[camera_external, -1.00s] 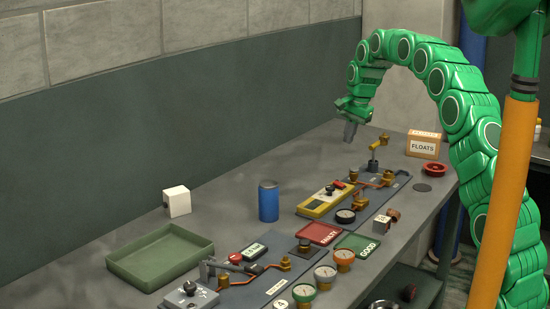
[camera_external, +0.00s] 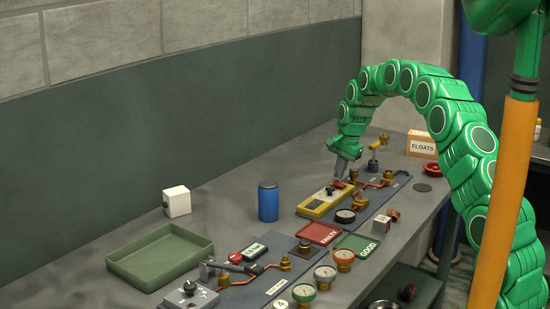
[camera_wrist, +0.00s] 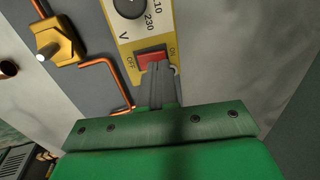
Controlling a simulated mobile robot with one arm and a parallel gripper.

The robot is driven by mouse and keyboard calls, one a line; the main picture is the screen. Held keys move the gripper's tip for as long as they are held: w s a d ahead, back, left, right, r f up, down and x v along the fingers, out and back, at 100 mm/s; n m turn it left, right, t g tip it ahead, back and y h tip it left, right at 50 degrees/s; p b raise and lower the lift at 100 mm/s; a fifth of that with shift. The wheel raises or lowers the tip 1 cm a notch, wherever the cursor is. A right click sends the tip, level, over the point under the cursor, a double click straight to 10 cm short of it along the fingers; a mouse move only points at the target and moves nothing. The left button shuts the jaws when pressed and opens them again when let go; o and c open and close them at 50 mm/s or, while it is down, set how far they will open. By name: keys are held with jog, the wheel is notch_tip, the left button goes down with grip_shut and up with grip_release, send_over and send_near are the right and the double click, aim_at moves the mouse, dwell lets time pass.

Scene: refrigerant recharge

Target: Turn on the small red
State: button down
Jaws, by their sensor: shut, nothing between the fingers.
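The small red switch (camera_wrist: 151,59) sits on the yellow-edged panel of a device, between the printed words OFF and ON in the wrist view. The yellow device (camera_external: 322,202) lies on the bench in the external view. My gripper (camera_wrist: 160,68) is shut and empty. Its fingertips overlap the lower right part of the red switch in the wrist view, near the ON side. Whether they touch it I cannot tell. In the external view my gripper (camera_external: 338,172) points down at the far end of the yellow device.
A brass valve (camera_wrist: 55,42) and copper pipe (camera_wrist: 100,68) lie left of the switch in the wrist view. A blue can (camera_external: 268,202), a red tray (camera_external: 318,232) and a green tray (camera_external: 160,258) stand on the bench. Bare bench lies behind the device.

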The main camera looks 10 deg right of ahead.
jog(key=shift+w+a+f, duration=0.1)
jog(key=shift+f, duration=0.65)
